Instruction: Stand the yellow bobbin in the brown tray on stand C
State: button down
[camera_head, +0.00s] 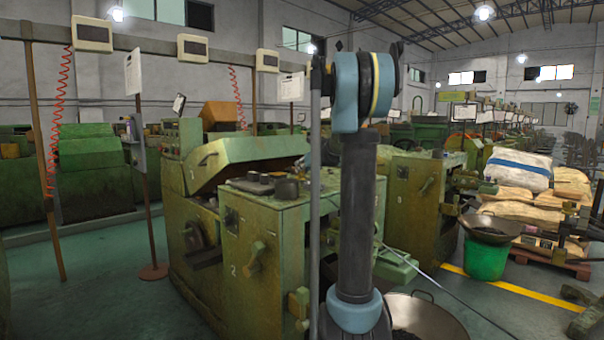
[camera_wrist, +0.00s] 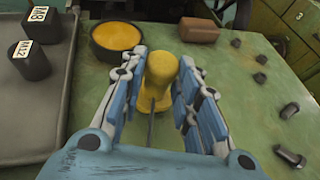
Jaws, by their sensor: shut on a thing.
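The yellow bobbin (camera_wrist: 161,68) is upright between the fingers of my gripper (camera_wrist: 164,78) in the wrist view. The fingers are shut on it, one at each side. I cannot tell whether its base touches the green worn top (camera_wrist: 262,120) below. I cannot make out a brown tray or a stand marked C in either view. In the head view my own arm stands in front of the machines, and my gripper and the bobbin are not seen there.
Beside the bobbin are a dark bowl with yellow contents (camera_wrist: 116,36), a brown block (camera_wrist: 198,30) and several bolts (camera_wrist: 290,111). A grey tray (camera_wrist: 30,118) at left holds dark pieces marked M8 and M12 (camera_wrist: 29,60). Green machines (camera_head: 270,230) stand ahead; a green bucket (camera_head: 487,258) is right.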

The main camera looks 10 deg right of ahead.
jog(key=shift+f, duration=0.7)
jog(key=c, duration=1.2)
grip_release()
jog(key=shift+f, duration=0.1)
